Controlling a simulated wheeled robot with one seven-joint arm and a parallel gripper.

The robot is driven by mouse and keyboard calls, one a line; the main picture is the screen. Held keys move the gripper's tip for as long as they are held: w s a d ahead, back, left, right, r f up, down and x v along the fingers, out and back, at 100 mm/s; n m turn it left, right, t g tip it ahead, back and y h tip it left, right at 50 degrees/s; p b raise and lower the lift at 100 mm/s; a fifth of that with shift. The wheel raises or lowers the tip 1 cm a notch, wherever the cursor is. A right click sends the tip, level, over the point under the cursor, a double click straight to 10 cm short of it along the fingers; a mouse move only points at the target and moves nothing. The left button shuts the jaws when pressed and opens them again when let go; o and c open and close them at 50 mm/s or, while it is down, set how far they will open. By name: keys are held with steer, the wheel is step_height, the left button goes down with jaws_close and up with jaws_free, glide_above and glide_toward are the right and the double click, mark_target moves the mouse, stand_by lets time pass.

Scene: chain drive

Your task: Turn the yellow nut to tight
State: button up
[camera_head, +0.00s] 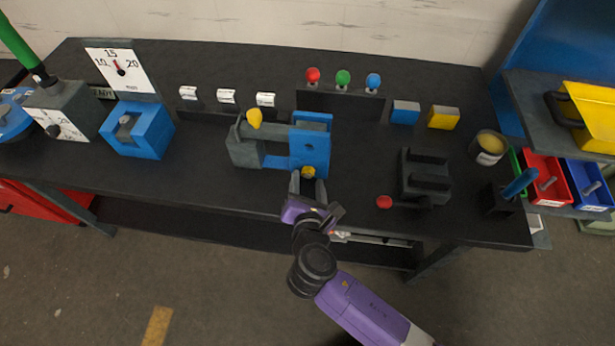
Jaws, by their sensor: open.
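The yellow nut (308,172) sits low on the front face of the blue upright block (310,148) of a grey and blue fixture, near the bench's middle. A yellow knob (254,118) stands on the grey part of the same fixture, to the left. My gripper (308,183) reaches up from the front edge of the bench. Its two grey fingers are apart, one at each side just below the nut. I cannot tell whether they touch it. The nut's lower part is close to the fingertips and its marking is too small to read.
A dark clamp-like block (424,178) with a red knob (384,202) stands to the right. A blue box-like fixture (139,130) with a dial (121,66) stands to the left. Blue (405,112) and yellow (443,118) blocks lie behind. The bench front (200,188) left of my gripper is clear.

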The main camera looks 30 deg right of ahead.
steer(key=shift+x, duration=0.85)
jaws_close()
steer(key=shift+f, duration=0.1)
steer(key=m+b, duration=0.1)
steer(key=b, duration=0.1)
steer(key=m+t+y+b, duration=0.1)
steer(key=m+b, duration=0.1)
steer(key=shift+s+d+f+t, duration=0.1)
steer(key=shift+f+t, duration=0.15)
steer(key=shift+t, duration=0.05)
steer(key=shift+r+m+t+y+b, duration=0.1)
steer(key=shift+m+t+y+b, duration=0.2)
steer(key=shift+m+b, duration=0.5)
steer(key=shift+r, duration=0.1)
